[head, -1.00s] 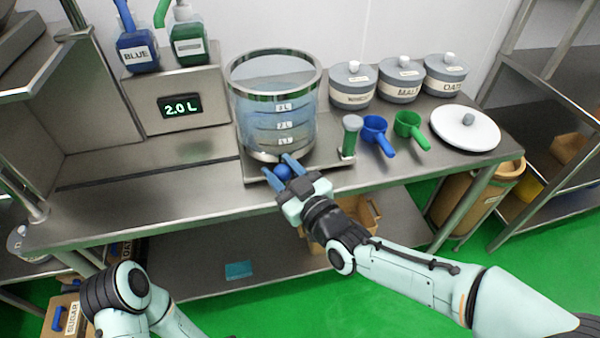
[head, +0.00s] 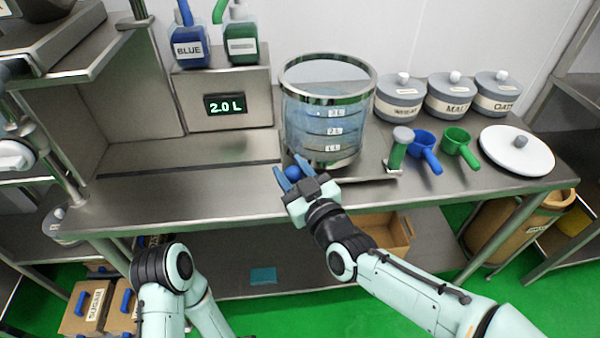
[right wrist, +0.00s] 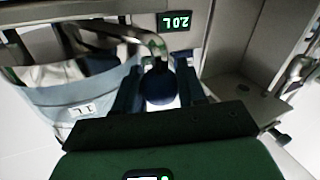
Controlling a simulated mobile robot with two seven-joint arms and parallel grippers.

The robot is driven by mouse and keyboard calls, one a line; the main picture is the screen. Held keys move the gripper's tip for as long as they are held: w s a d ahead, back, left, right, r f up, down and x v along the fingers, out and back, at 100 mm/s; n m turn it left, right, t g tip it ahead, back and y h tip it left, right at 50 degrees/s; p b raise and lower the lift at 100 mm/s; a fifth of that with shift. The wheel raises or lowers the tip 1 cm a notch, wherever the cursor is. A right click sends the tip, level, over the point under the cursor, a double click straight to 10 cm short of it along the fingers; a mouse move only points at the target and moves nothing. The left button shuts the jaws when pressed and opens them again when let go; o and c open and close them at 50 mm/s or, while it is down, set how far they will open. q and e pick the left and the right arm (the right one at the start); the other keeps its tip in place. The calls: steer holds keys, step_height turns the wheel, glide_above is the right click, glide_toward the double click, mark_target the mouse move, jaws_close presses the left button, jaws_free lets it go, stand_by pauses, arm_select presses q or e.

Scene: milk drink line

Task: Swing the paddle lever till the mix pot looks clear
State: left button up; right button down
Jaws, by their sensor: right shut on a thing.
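The mix pot (head: 327,110) is a clear cylinder with steel bands and litre marks, standing on the steel table. Its contents look pale blue and see-through in the head view; in the right wrist view the pot (right wrist: 85,102) shows partly at the left. The paddle lever ends in a blue ball knob (head: 292,173) at the pot's front left, and its bent metal rod (right wrist: 135,34) shows in the right wrist view. My right gripper (head: 288,170) is shut on this knob (right wrist: 158,88), one finger on each side. My left gripper is out of view.
A display box (head: 226,103) reading 2.0 L stands left of the pot, with blue and green bottles above. A green-handled tool (head: 398,150), blue scoop (head: 425,148), green scoop (head: 461,145), white lid (head: 517,150) and several grey canisters (head: 450,95) stand right. The table's left front is clear.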

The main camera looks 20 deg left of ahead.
steer(key=shift+a+r, duration=0.15)
steer(key=shift+r, duration=0.05)
steer(key=c, duration=0.7)
jaws_free()
steer(key=shift+f, duration=0.1)
steer(key=shift+f, duration=0.1)
